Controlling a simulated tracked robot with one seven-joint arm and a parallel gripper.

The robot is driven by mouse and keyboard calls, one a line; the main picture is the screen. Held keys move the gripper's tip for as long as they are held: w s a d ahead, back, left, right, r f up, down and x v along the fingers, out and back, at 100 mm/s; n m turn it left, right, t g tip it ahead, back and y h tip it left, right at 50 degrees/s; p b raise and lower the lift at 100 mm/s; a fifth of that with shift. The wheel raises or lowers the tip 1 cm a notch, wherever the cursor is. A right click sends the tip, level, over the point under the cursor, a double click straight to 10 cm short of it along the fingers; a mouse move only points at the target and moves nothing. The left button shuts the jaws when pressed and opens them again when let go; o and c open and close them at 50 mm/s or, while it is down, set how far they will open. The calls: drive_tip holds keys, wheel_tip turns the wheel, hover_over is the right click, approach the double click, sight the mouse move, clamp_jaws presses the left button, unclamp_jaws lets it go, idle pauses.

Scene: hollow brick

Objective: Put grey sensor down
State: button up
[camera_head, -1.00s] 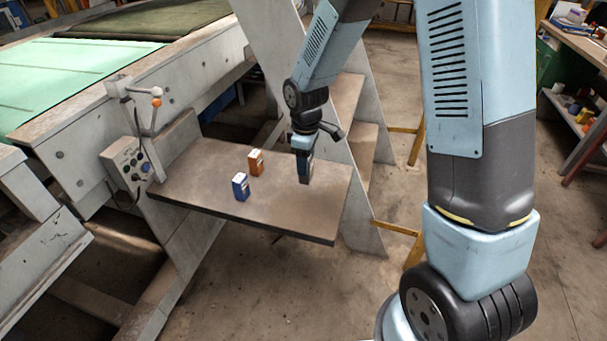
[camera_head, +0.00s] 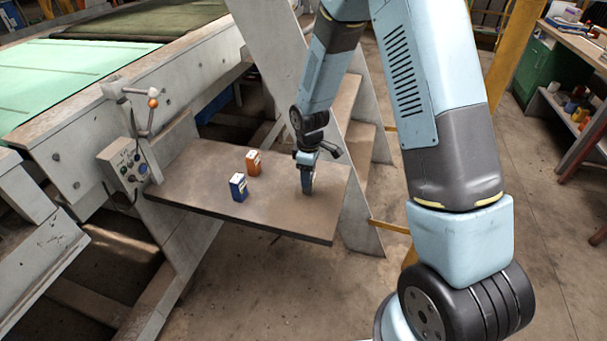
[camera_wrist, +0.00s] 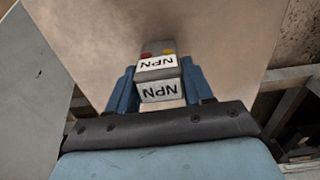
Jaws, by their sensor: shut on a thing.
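The grey sensor (camera_wrist: 158,78) is a small block with white "NPN" labels and small red and yellow spots on top, between the two blue fingers in the wrist view. My gripper (camera_wrist: 158,92) is shut on it. In the head view my gripper (camera_head: 307,183) points down over the right part of the brown shelf (camera_head: 270,213). The sensor is mostly hidden by the fingers there, and I cannot tell whether it touches the shelf.
A blue box-shaped sensor (camera_head: 239,188) and an orange one (camera_head: 253,163) stand on the shelf left of my gripper. A control box (camera_head: 127,167) with a lever is beyond the shelf's left end. A grey slanted post rises behind my gripper. The shelf's front is clear.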

drive_tip(key=o, duration=1.1)
